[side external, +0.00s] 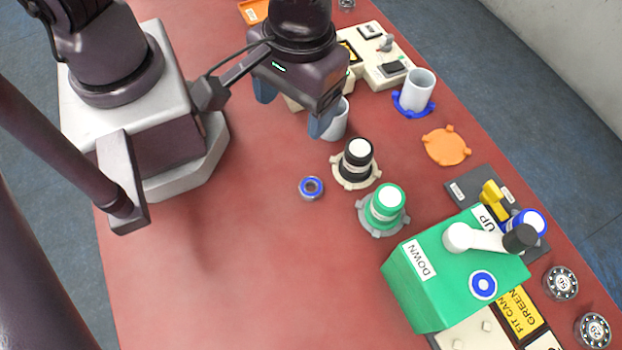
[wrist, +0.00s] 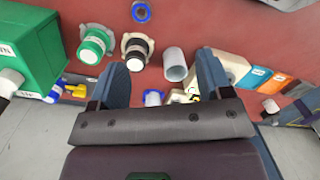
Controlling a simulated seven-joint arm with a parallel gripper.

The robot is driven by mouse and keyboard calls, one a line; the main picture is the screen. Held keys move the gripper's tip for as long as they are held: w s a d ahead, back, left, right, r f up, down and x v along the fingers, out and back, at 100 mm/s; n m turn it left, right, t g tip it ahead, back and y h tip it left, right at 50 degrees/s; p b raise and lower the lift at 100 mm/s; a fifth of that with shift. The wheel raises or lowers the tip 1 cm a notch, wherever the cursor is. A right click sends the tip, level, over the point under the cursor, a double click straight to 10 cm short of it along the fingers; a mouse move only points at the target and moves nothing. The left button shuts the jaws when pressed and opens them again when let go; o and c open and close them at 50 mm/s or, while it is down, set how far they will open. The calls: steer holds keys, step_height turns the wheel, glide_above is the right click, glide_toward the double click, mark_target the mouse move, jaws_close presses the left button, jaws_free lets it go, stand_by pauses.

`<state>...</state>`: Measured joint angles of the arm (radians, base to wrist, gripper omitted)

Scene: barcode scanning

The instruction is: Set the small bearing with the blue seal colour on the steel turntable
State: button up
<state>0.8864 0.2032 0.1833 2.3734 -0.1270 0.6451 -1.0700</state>
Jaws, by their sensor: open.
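The small bearing with the blue seal (side external: 311,188) lies flat on the red table, in front of the black-topped can and clear of other things. It also shows at the top edge of the wrist view (wrist: 141,12). My gripper (side external: 293,108) is open and empty above the table, farther back than the bearing. Its two blue-grey fingers also show in the wrist view (wrist: 160,82). One fingertip overlaps a grey cup (side external: 336,122) in the side view; I cannot tell whether they touch. I cannot make out a steel turntable for certain.
A black can (side external: 358,152) and a green can (side external: 388,199) stand right of the bearing. A green lever box (side external: 440,300) is at lower right, with dark round discs (side external: 560,283) beyond it. An orange lobed disc (side external: 446,146) lies farther right. The table's left front is clear.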

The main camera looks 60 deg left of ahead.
step_height(320, 180, down, 4)
steer(key=d+n, duration=0.2)
steer(key=n, duration=0.6)
steer(key=n+t, duration=0.1)
steer(key=n, duration=0.4)
glide_above(311, 187)
steer(key=f, duration=0.7)
steer(key=shift+w+f, duration=0.25)
steer(key=shift+w, duration=0.05)
steer(key=shift+s+f, duration=0.15)
steer(key=shift+f, duration=1.25)
steer(key=shift+s+f, duration=0.15)
steer(key=shift+f, duration=1.2)
steer(key=c, duration=1.1)
steer(key=shift+r, duration=0.1)
